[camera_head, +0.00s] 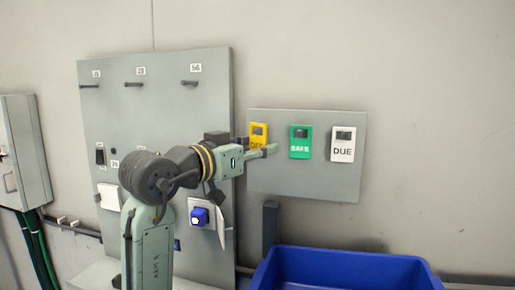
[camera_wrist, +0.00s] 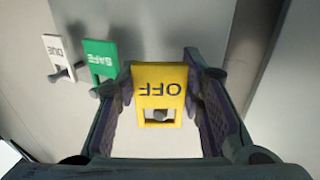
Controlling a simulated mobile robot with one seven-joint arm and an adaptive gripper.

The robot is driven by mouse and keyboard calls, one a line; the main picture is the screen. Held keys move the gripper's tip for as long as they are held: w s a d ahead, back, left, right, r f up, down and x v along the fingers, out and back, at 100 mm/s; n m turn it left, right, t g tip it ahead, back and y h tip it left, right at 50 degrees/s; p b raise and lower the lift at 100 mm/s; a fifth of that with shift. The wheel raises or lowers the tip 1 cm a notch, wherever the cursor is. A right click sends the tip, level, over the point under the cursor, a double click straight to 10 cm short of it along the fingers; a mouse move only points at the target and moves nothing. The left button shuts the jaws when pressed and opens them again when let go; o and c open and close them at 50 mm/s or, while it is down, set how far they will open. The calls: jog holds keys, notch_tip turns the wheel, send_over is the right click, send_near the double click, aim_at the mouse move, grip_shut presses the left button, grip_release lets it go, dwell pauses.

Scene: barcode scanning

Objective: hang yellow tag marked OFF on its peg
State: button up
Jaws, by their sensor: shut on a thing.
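The yellow tag marked OFF (camera_head: 259,130) is at the left end of the small grey board (camera_head: 305,185); my gripper (camera_head: 266,151) partly covers it in the head view. In the wrist view the tag (camera_wrist: 160,77) sits between my two fingers, which are shut on its side edges. Its lettering is upside down there. A dark peg end (camera_wrist: 158,115) shows at the hole in the tag; how deep the peg sits in it I cannot tell. The green SAFE tag (camera_head: 300,142) and the white DUE tag (camera_head: 343,145) hang on the same board to the right.
A large grey panel (camera_head: 160,110) with several bare pegs, numbered labels and a blue switch (camera_head: 200,216) stands behind my arm. A blue bin (camera_head: 345,270) is below the board. A grey wall box (camera_head: 22,150) is at far left.

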jog(key=shift+w+d+p, duration=0.3)
jog(key=shift+w, duration=0.65)
dwell(0.5)
jog(key=shift+f, duration=0.15)
dwell(0.7)
jog(key=o, duration=1.3)
jog(key=shift+s, duration=0.1)
jog(key=s+a+b, duration=0.1)
jog(key=s+a, duration=0.2)
jog(key=s, duration=0.6)
jog(key=shift+s, duration=0.2)
